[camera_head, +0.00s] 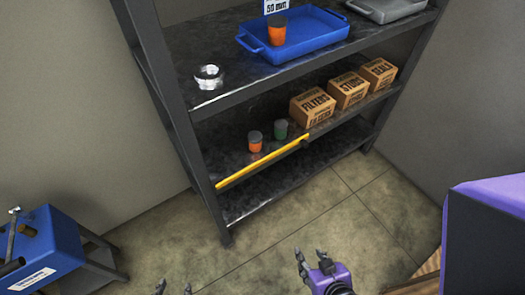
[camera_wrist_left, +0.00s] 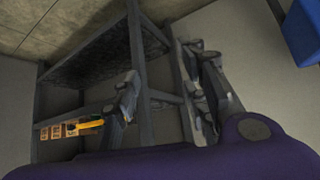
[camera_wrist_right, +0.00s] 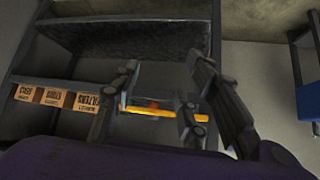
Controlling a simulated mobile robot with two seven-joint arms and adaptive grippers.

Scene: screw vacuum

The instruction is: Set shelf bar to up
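The shelf bar (camera_head: 262,163) is a long yellow bar across the front edge of the middle shelf, slanting in the head view from lower left to a dark end piece at upper right. It also shows in the right wrist view (camera_wrist_right: 152,112), partly behind a finger, and its end shows in the left wrist view (camera_wrist_left: 91,124). My right gripper (camera_head: 309,256) is open and empty, in front of the shelf and apart from the bar. My left gripper (camera_head: 174,289) is at the bottom edge, mostly cut off; its fingers stand apart and empty in the left wrist view (camera_wrist_left: 165,85).
The middle shelf holds orange and green jars (camera_head: 255,141) behind the bar and cardboard boxes (camera_head: 312,107) to the right. A blue unit (camera_head: 48,245) stands lower left. The floor before the shelf is clear.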

